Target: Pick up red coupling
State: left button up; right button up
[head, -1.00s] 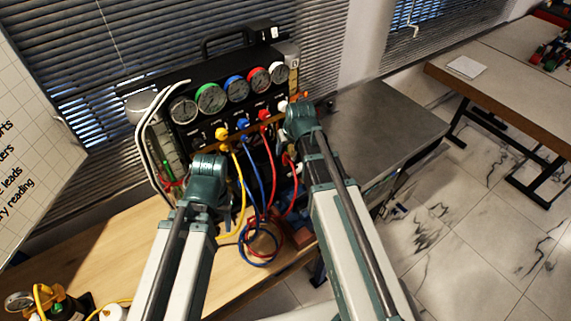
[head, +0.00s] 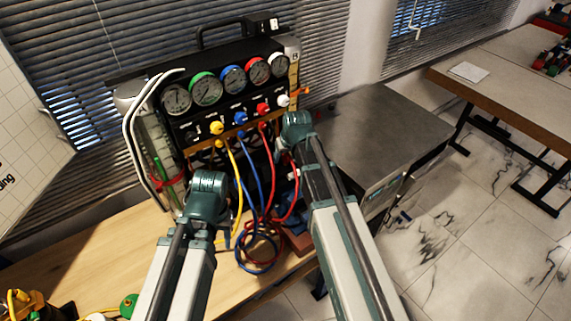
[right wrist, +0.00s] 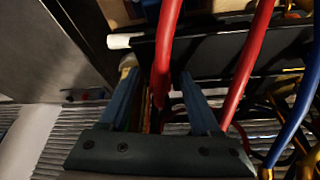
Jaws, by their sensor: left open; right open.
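A red hose ends in a red coupling (right wrist: 159,98) between the two blue fingers of my right gripper (right wrist: 160,103) in the right wrist view. The fingers are open, with a gap on each side. In the head view the right gripper (head: 284,152) is in front of the panel's right side, its fingers mostly hidden by its wrist. A red hose (head: 297,190) hangs beside it. Another red fitting (head: 263,109) is plugged into the panel. My left gripper (head: 224,232) is open and empty, left of the hoses, its fingers partly hidden.
The gauge panel (head: 188,133) carries several dials and yellow, blue, red and white fittings. Yellow hose (head: 236,180) and blue hose (head: 254,178) hang close by and loop over the wooden bench (head: 120,240). A metal cabinet (head: 375,125) stands at right.

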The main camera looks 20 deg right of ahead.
jog(key=shift+w+f, duration=0.1)
grip_shut()
dwell(0.3)
